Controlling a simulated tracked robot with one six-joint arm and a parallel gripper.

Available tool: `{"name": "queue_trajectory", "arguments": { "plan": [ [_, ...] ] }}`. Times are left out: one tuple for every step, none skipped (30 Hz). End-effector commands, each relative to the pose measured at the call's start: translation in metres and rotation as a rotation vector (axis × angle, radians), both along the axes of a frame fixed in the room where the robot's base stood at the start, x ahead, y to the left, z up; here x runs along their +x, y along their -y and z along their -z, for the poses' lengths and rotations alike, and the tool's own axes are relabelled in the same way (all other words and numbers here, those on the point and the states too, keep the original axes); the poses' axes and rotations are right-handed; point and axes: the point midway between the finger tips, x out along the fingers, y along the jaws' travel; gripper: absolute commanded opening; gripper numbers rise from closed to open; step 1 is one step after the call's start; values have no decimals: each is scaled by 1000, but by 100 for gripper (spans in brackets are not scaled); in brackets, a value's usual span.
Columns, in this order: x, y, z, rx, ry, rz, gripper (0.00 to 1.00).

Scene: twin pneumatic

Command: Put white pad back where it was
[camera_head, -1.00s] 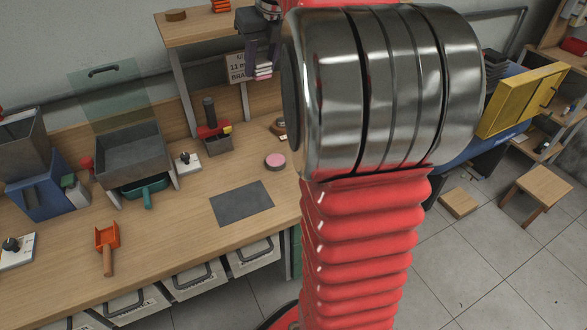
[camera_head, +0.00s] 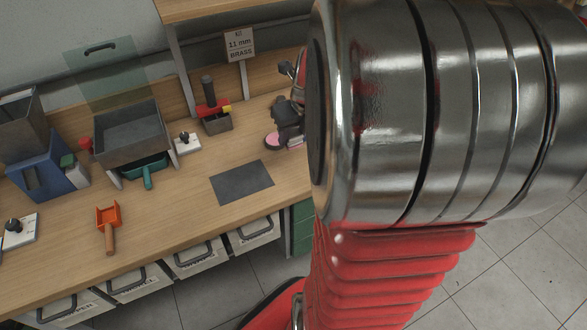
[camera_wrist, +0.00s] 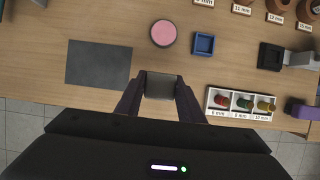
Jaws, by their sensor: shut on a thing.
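My gripper (camera_head: 288,128) is over the bench, beside the round pink disc, in the head view. A small pale block (camera_head: 295,143), which I take to be the white pad, shows at its fingertips. In the wrist view my gripper (camera_wrist: 160,90) has its two dark fingers on either side of a grey-looking block (camera_wrist: 161,84). The fingers hide part of it, and I cannot tell whether it touches the bench. The pink disc (camera_wrist: 163,33) lies just beyond it, and the dark grey mat (camera_wrist: 98,64) lies to its left.
A small blue tray (camera_wrist: 203,44) and a white three-compartment tray (camera_wrist: 240,103) with coloured parts stand to the right of the fingers. Labelled pots (camera_wrist: 275,8) line the far side. Bare wood lies around the disc. My arm hides the right of the head view.

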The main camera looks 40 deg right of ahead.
Motion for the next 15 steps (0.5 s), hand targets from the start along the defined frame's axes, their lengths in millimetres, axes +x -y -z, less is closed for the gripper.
{"name": "queue_trajectory", "arguments": {
  "plan": [
    [0,0,0,0,0,0,10],
    [0,0,0,0,0,0,10],
    [0,0,0,0,0,0,10],
    [0,0,0,0,0,0,10],
    [0,0,0,0,0,0,10],
    [0,0,0,0,0,0,10],
    [0,0,0,0,0,0,10],
    [0,0,1,0,-1,0,10],
    [0,0,3,1,-1,0,10],
    [0,0,6,2,-2,1,10],
    [0,0,9,3,-2,0,10],
    [0,0,14,4,-4,0,10],
    [0,0,19,3,-3,0,10],
    [0,0,23,3,-3,-1,10],
    [0,0,30,4,-4,0,10]
  ]
}}
